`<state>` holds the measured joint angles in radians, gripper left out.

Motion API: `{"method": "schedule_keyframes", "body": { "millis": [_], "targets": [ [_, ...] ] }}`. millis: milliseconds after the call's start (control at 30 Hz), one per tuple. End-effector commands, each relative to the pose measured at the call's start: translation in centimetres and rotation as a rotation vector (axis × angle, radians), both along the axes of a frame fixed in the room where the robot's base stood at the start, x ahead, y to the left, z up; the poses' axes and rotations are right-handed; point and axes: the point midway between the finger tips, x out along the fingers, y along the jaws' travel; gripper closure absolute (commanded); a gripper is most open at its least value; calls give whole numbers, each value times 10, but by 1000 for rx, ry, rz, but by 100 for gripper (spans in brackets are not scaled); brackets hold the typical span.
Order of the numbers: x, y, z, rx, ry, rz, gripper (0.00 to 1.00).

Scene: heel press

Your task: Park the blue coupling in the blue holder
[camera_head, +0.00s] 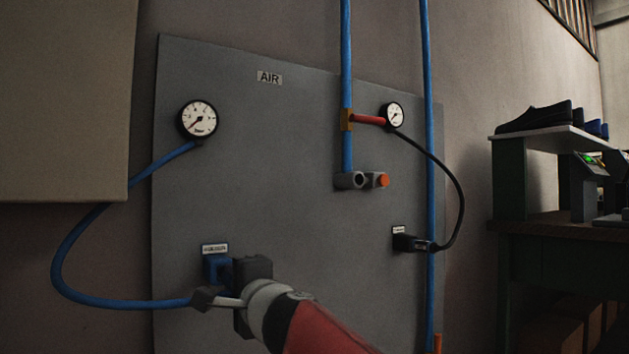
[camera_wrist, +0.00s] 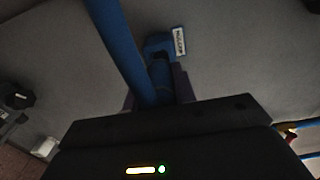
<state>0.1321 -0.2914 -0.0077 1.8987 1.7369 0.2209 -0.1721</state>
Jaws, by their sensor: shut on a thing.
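The blue holder (camera_head: 213,268) is on the grey panel at lower left, under a small white label; it also shows in the wrist view (camera_wrist: 158,43). My gripper (camera_wrist: 157,92) is shut on the blue coupling (camera_wrist: 159,75), just in front of the holder. The blue hose (camera_head: 120,302) runs from the coupling up to the left gauge. In the wrist view the coupling's far end lines up with the holder and overlaps it. I cannot tell whether it is seated or only close. In the head view my gripper hides most of the coupling.
The grey panel (camera_head: 280,150) carries a left gauge (camera_head: 198,119) and a right gauge (camera_head: 392,115). A black hose (camera_head: 462,190) runs to a dark holder (camera_head: 405,242) at right. Blue pipes (camera_head: 347,80) run down the panel. A bench (camera_head: 550,225) stands far right.

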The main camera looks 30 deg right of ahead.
Motion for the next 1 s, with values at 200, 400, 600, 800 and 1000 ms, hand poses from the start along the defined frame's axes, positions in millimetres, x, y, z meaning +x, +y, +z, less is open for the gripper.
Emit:
{"method": "schedule_keyframes", "body": {
  "millis": [200,400,600,800,1000],
  "targets": [
    [0,0,0,0,-1,0,100],
    [0,0,0,0,-1,0,100],
    [1,0,0,0,0,0,100],
    [5,0,0,0,0,0,100],
    [9,1,0,-1,0,0,100]
  ]
}}
